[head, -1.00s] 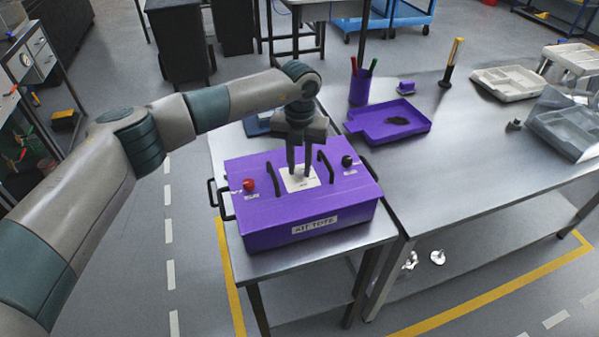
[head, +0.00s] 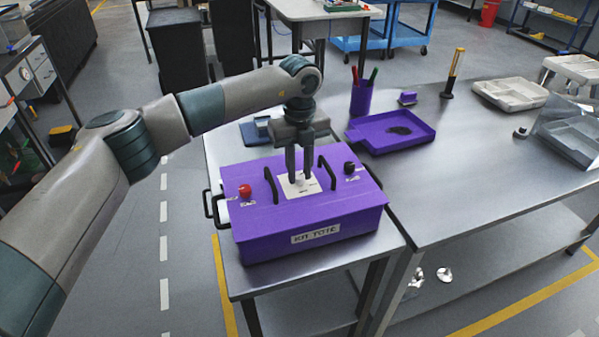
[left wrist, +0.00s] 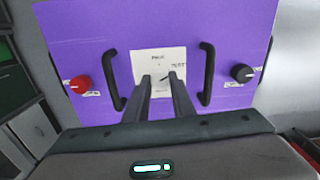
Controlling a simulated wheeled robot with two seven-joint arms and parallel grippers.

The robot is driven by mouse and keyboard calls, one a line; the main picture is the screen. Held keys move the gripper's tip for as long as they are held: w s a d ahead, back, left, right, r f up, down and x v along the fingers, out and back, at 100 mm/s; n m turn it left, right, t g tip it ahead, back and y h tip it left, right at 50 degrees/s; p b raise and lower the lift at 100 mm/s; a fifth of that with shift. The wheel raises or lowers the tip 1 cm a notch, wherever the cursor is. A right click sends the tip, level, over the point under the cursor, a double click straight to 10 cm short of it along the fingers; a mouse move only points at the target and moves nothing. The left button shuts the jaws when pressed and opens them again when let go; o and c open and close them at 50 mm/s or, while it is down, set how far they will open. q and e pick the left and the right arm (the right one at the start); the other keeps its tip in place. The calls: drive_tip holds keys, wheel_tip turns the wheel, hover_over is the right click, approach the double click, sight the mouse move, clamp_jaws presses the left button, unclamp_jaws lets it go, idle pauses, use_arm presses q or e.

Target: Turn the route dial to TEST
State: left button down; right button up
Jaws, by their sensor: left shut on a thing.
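A purple box (head: 310,218) stands on a metal table. A white plate (head: 312,186) on its top carries the route dial (head: 299,180), a small pale knob mostly hidden by my fingers. My left gripper (head: 299,179) points down and is shut on the dial at the plate. In the left wrist view my two fingers (left wrist: 160,80) reach onto the white plate (left wrist: 147,63). Small print shows above and right of the fingertips, too small to read surely. The dial's setting cannot be told. My right gripper is not in view.
Black handles (head: 327,173) stand either side of the plate. A red knob (head: 245,191) is on the left, a black knob (head: 349,168) on the right. A purple tray (head: 365,136) and a purple pen cup (head: 361,96) stand behind, on the larger table.

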use_arm(q)
drive_tip(key=c, duration=1.5)
unclamp_jaws()
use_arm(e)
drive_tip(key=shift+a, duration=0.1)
use_arm(q)
drive_tip(key=shift+r, duration=0.1)
drive_tip(key=shift+r, duration=0.35)
drive_tip(key=shift+r+b, duration=0.3)
drive_tip(key=shift+r, duration=0.05)
wheel_tip(320, 180, up, 7)
drive_tip(key=b, duration=0.2)
wheel_tip(320, 180, up, 8)
drive_tip(key=f+b, duration=0.1)
drive_tip(key=b, duration=0.1)
hover_over(300, 175)
drive_tip(key=shift+s+r, duration=0.1)
drive_tip(key=shift+r, duration=0.85)
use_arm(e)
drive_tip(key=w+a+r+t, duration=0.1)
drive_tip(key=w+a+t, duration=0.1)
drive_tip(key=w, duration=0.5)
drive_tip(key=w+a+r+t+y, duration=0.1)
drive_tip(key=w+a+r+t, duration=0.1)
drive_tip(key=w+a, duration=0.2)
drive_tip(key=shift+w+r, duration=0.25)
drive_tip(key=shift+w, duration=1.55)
